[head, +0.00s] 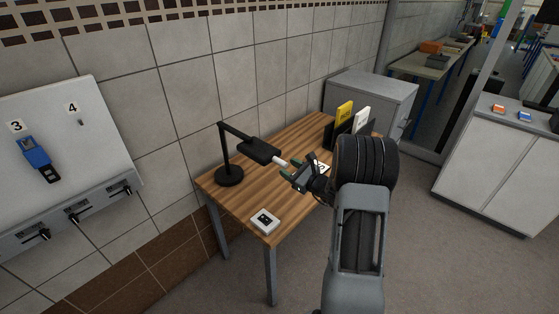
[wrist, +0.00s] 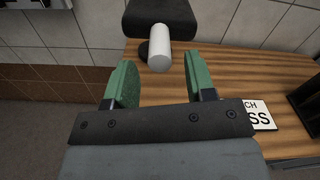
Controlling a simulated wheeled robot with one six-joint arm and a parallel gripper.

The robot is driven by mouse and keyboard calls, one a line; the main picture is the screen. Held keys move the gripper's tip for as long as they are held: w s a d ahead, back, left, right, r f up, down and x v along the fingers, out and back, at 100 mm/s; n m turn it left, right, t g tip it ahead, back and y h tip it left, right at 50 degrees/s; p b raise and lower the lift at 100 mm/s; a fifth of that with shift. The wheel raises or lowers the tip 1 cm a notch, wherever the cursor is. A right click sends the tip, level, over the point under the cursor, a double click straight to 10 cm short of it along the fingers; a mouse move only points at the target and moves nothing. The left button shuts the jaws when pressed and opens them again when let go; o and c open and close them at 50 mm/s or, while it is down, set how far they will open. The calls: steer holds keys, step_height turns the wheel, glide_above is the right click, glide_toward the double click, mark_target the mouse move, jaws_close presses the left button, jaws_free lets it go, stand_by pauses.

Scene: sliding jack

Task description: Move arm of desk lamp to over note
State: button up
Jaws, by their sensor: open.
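The black desk lamp (head: 229,175) stands on the wooden desk near the wall, its arm (head: 240,134) reaching right to a flat black head (head: 259,151). A white cylindrical handle (head: 280,162) sticks out of the head; it also shows in the wrist view (wrist: 159,50). My gripper (head: 290,170) is open, its green fingers pointing at the handle. In the wrist view the handle lies ahead, between the lines of the two fingers (wrist: 160,78). The white note (wrist: 259,115) with black letters lies on the desk to the right; my gripper partly hides it in the head view (head: 323,168).
A white box with a black top panel (head: 265,220) sits at the desk's front corner. A black holder with yellow (head: 344,113) and white (head: 361,119) items stands at the far end. A grey cabinet (head: 372,95) is behind. The tiled wall runs along the desk's back.

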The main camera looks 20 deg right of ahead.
mark_target(280, 163)
steer(key=shift+p+x, duration=0.5)
steer(key=shift+x, duration=2.1)
steer(key=shift+c, duration=0.4)
jaws_close()
